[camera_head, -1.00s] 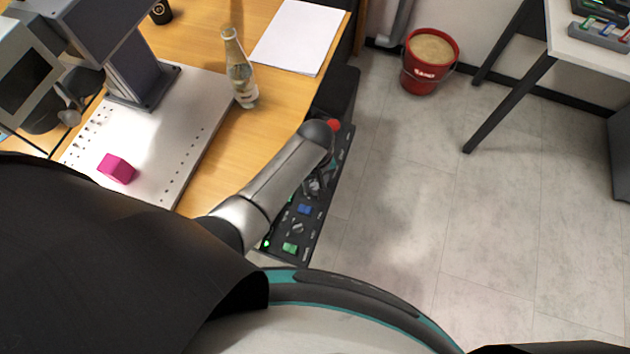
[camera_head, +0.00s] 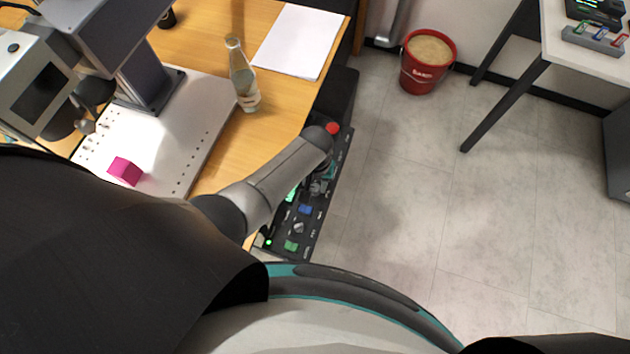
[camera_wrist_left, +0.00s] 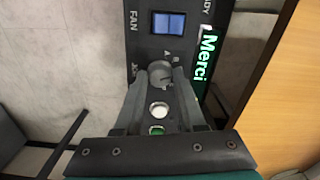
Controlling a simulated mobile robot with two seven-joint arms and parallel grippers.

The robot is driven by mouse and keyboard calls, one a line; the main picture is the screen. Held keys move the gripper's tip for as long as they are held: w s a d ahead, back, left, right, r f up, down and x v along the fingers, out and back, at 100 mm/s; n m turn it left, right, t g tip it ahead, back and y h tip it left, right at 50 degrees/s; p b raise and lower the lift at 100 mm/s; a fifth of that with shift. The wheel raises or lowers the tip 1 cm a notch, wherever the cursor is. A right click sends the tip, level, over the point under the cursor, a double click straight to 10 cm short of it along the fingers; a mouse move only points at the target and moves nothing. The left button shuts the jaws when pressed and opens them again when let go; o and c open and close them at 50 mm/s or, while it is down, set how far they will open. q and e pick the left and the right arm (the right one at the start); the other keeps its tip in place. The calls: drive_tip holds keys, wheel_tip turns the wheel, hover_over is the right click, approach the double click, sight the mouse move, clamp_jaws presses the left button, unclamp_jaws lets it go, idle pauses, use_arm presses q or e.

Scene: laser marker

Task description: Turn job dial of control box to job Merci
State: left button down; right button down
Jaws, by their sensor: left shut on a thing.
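The control box (camera_head: 317,222) is a black panel along the table's right edge, and it also shows in the left wrist view (camera_wrist_left: 143,42). Its grey job dial (camera_wrist_left: 160,72) sits below a blue rocker switch, beside the partly covered "JOB" label. A lit green display (camera_wrist_left: 208,57) next to the dial reads "Merci". My left gripper (camera_wrist_left: 161,82) is shut on the dial, one finger on each side. In the head view my left forearm partly hides the gripper (camera_head: 319,183) and the dial. My right gripper is out of view.
A red emergency button (camera_head: 333,128) sits at the panel's far end. A red sand bucket (camera_head: 425,64) is on the open floor.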

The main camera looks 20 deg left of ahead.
sight(315, 188)
use_arm(q)
drive_tip(key=shift+s+m, duration=0.1)
drive_tip(key=shift+m, duration=0.2)
drive_tip(key=c, duration=0.5)
unclamp_jaws()
wheel_tip(315, 188, up, 15)
drive_tip(key=p, duration=0.7)
